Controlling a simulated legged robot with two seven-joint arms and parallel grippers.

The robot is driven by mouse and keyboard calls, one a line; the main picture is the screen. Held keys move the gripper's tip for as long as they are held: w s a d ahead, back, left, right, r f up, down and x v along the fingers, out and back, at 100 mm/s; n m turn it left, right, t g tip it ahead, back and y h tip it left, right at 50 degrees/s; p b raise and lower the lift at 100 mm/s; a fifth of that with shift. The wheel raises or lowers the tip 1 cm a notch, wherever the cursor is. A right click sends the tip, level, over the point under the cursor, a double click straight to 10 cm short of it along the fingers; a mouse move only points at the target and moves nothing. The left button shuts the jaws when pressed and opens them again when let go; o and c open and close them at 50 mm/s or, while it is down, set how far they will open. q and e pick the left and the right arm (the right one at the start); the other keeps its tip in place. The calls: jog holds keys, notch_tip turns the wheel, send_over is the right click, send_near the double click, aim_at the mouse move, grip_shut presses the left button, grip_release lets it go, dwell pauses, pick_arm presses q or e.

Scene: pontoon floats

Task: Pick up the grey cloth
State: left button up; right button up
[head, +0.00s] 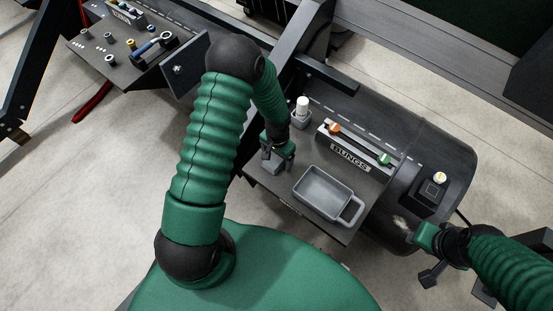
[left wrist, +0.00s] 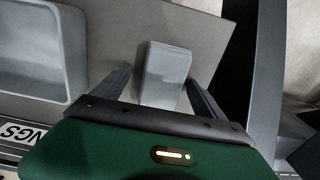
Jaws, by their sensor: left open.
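The grey cloth (head: 272,166) is a small, light grey, folded block-like piece on the dark shelf, left of the grey tray. In the left wrist view the cloth (left wrist: 165,72) stands between the two dark fingers. My left gripper (head: 279,154) is open, right over the cloth, with a finger on each side of it; in the left wrist view the left gripper (left wrist: 158,78) shows gaps beside the cloth.
A grey handled tray (head: 325,193) lies on the shelf right of the cloth. Behind it are a rack labelled BUNGS (head: 350,150) with orange and green bungs, and a white-topped container (head: 301,108). A tool board (head: 125,55) is at the upper left. A dark frame post stands beside the shelf.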

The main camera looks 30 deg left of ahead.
aim_at(277, 158)
pick_arm(q)
jog(key=shift+d, duration=0.15)
jog(key=shift+a+f, duration=0.1)
jog(key=shift+a, duration=0.5)
jog(key=c, duration=1)
jog(key=shift+d, duration=0.15)
jog(key=c, duration=0.4)
jog(key=shift+d, duration=0.2)
jog(key=shift+r, duration=0.35)
jog(key=r, duration=0.8)
jog(key=shift+a+r+p, duration=0.25)
jog(key=shift+r+p, duration=0.1)
jog(key=shift+d+r, duration=0.2)
jog(key=shift+r, duration=0.2)
